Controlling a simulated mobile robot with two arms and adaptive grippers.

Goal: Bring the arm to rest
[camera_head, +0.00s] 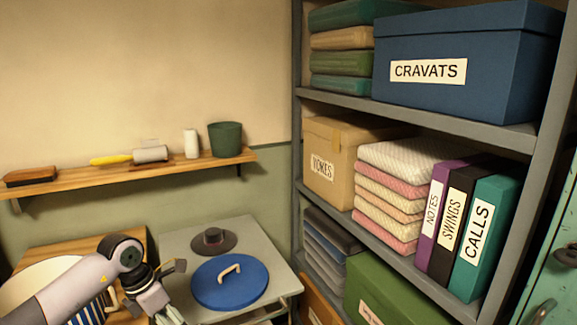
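My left arm comes in from the lower left and bends at a dark joint. My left gripper (168,314) points down at the bottom of the view, in front of the grey table. Its fingertips run down to the picture's lower edge, so I cannot tell whether it is open or shut. I see nothing held in it. My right gripper is not in view.
A grey table (172,246) carries a blue lid (215,294) and a dark hat-like disc (213,242) close to my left gripper. A metal rack (520,137) with boxes and binders stands at right. A wooden wall shelf (90,175) is behind.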

